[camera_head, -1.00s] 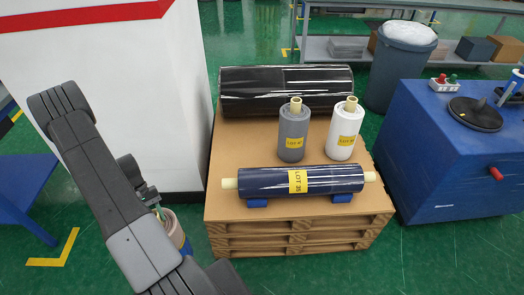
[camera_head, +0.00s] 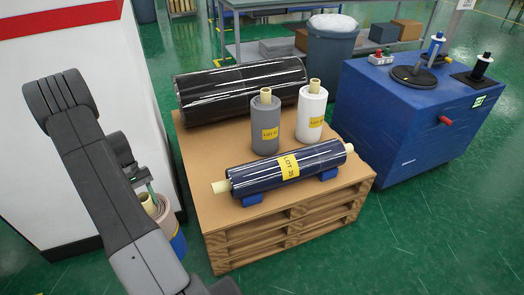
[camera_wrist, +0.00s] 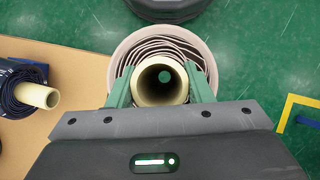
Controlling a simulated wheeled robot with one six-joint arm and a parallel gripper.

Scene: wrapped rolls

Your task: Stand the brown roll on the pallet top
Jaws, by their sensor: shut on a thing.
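The brown roll (camera_head: 160,208) hangs upright in my gripper, left of the pallet in the head view and partly hidden by my arm. In the wrist view I look down on the roll's wound end (camera_wrist: 160,45) and its hollow cream core. My gripper (camera_wrist: 162,87) is shut on it, with green fingers on either side of the core. A yellow and blue band shows low on the roll. The pallet top (camera_head: 203,158) is a flat brown board on a wooden pallet; it also shows at left in the wrist view (camera_wrist: 80,85).
On the pallet lie a black roll (camera_head: 240,88) at the back and a navy roll (camera_head: 300,165) on blue blocks at the front. A grey roll (camera_head: 265,125) and a white roll (camera_head: 311,112) stand between. A blue cabinet (camera_head: 400,120) stands right. The pallet's left strip is bare.

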